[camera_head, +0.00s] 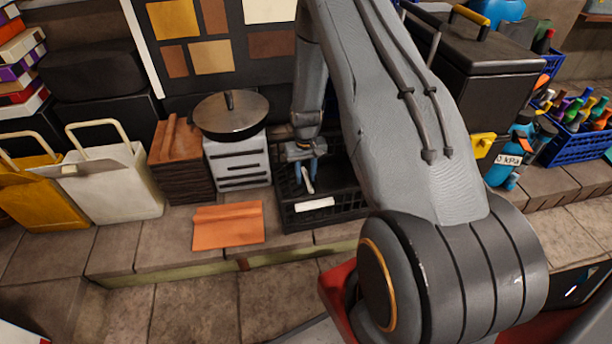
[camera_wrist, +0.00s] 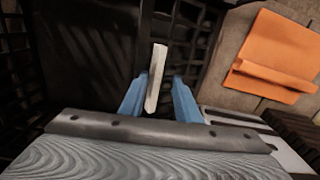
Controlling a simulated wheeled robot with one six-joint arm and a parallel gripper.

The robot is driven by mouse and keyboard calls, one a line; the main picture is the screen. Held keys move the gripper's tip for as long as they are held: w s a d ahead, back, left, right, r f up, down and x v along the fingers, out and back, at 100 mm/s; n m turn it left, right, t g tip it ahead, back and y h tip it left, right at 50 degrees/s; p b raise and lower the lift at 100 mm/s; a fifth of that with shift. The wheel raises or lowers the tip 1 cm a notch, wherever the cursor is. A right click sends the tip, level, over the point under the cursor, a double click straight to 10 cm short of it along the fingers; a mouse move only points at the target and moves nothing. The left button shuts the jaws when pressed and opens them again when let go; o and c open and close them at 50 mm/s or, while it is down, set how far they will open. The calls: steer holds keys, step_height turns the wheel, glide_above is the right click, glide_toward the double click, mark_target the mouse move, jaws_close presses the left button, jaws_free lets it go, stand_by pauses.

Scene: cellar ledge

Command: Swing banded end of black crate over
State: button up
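My gripper (camera_head: 306,178) points down over the crate's top. In the wrist view my gripper (camera_wrist: 160,82) has its blue fingers apart, one on each side of a pale band (camera_wrist: 154,78). The band runs along a narrow dark bar across the crate (camera_wrist: 203,45). Gaps seem to show between band and fingers; I cannot tell whether either touches it. My arm hides the crate's right rear part in the head view.
An orange tile (camera_head: 228,225) lies left of the crate, and a white block (camera_head: 238,162) with a lidded pan (camera_head: 230,115) stands behind it. A black cabinet (camera_head: 480,75), a blue bottle (camera_head: 512,150) and a blue crate (camera_head: 578,148) of bottles are right. The ledge front is clear.

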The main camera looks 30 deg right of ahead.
steer(key=shift+d, duration=0.15)
steer(key=shift+r, duration=0.35)
step_height(320, 180, up, 7)
steer(key=p, duration=0.2)
steer(key=shift+r, duration=0.1)
